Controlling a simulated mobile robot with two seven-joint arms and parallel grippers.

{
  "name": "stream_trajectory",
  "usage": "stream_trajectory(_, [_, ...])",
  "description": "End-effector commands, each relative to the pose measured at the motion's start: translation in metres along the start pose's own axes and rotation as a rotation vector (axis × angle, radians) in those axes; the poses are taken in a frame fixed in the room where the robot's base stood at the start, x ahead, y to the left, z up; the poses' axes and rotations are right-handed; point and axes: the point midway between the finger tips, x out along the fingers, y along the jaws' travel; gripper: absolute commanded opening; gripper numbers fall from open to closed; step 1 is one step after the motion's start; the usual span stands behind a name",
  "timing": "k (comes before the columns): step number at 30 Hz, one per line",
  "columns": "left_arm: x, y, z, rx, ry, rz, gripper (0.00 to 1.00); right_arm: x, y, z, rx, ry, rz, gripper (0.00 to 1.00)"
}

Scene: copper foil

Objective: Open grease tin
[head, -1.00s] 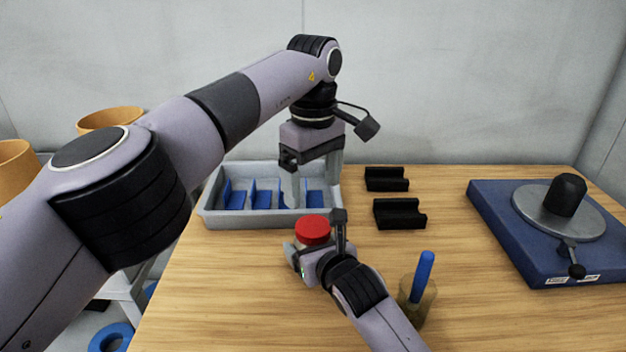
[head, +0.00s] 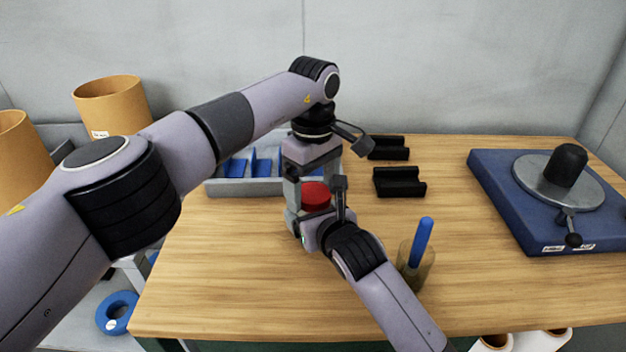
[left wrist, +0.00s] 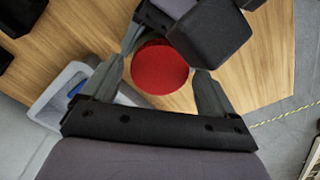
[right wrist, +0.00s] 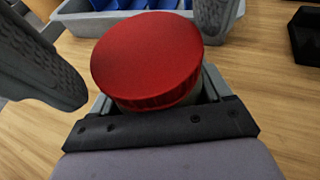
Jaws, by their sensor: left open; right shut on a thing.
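The grease tin has a round red lid (head: 316,196), and its pale body is mostly hidden by my grippers. In the head view it stands near the middle of the table. My right gripper (head: 318,226) is shut on the tin's body below the lid. My left gripper (head: 314,188) points down from above, open, with its fingers around the lid. In the left wrist view the red lid (left wrist: 160,68) lies between the open fingers, with gaps visible. In the right wrist view the lid (right wrist: 147,58) sits on the tin, and the left fingers show at either side.
A grey tray (head: 245,187) with blue dividers stands behind the left gripper. Black cradles (head: 400,182) are to its right. A cup (head: 416,268) holding a blue-handled tool stands near my right arm. A blue-based fixture (head: 510,205) occupies the right. The table between is clear.

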Motion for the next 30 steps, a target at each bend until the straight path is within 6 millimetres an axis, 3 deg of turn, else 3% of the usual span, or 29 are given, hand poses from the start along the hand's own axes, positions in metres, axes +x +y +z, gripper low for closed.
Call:
stream_trajectory(1, [0.0000,0.0000,-0.0002,0.000,0.000,0.000,0.88,0.0003,-0.0002,-0.0016,0.001,0.004,0.000,0.00])
stream_trajectory(6, [-0.0002,-0.0001,-0.0002,0.000,0.000,0.000,0.33,0.0003,-0.0002,-0.0016,0.001,0.004,0.000,0.00])
stream_trajectory(7, [-0.0002,-0.0001,-0.0002,0.000,0.000,0.000,0.30,0.0003,-0.0002,-0.0016,0.001,0.004,0.000,0.00])
stream_trajectory(14, [-0.0004,-0.0001,-0.0002,-0.032,0.000,0.000,0.30,0.0003,-0.0003,-0.0017,0.002,0.004,-0.001,0.00])
stream_trajectory(23, [-0.0008,-0.0003,0.0000,-0.278,-0.001,0.000,0.30,0.0003,-0.0004,-0.0018,0.002,0.004,-0.001,0.00])
stream_trajectory(30, [-0.0008,-0.0003,0.0001,-0.290,-0.001,-0.001,0.30,0.0004,-0.0005,-0.0019,0.002,0.005,-0.001,0.00])
